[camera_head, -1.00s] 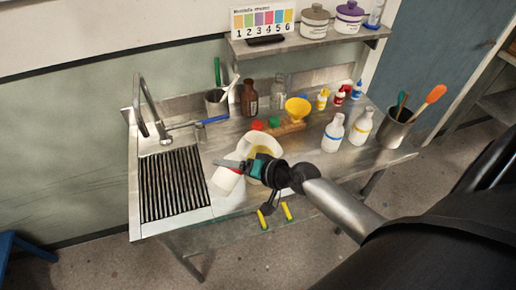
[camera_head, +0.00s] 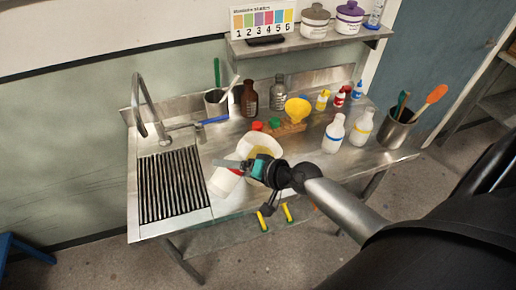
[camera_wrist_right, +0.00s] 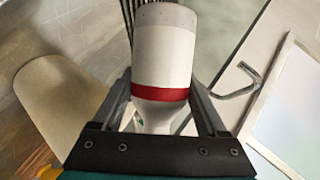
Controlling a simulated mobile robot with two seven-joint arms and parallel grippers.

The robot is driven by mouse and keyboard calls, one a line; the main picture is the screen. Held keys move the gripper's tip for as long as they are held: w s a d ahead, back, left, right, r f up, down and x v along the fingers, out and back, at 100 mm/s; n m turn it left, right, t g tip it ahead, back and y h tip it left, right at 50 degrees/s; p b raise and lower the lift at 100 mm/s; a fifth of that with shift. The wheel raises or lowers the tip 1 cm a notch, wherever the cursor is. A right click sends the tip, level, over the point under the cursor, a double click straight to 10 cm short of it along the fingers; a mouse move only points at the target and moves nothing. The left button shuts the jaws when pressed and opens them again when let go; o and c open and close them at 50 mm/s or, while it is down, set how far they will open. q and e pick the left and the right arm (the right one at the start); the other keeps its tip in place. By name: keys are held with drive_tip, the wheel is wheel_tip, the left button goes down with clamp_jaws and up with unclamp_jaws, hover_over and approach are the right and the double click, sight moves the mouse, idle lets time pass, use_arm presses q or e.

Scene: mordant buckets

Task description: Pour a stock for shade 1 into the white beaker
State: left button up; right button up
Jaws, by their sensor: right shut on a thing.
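My right gripper (camera_head: 236,165) is shut on a white bottle (camera_head: 222,183) with a red band. The bottle is tilted, its base toward the lower left, over the front of the bench. In the right wrist view the bottle (camera_wrist_right: 163,55) lies between the two fingers, its narrower end toward the palm. The white beaker (camera_head: 274,140) stands just behind my right wrist, partly hidden by it; its inside looks yellowish. Whether the bottle's mouth is over it is hidden. A shade chart (camera_head: 262,18) numbered 1 to 6 stands on the shelf. My left gripper is not in view.
White bottles with a blue band (camera_head: 333,134) and a yellow band (camera_head: 361,128) stand right of the beaker. A drain grate (camera_head: 174,185) and tap (camera_head: 150,108) lie left.

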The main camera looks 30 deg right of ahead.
drive_tip(key=shift+a+m+y+b, duration=0.15)
drive_tip(key=shift+m+y+b, duration=0.2)
drive_tip(key=shift+b, duration=0.2)
idle(0.9)
drive_tip(key=shift+a+r+m+y, duration=0.1)
drive_tip(key=shift+r+m+y, duration=0.35)
drive_tip(key=shift+r, duration=0.1)
idle(1.9)
drive_tip(key=shift+w+d+r+m+y+b, duration=0.15)
drive_tip(key=shift+d+r+m+y+b, duration=0.35)
drive_tip(key=shift+b, duration=0.35)
idle(1.7)
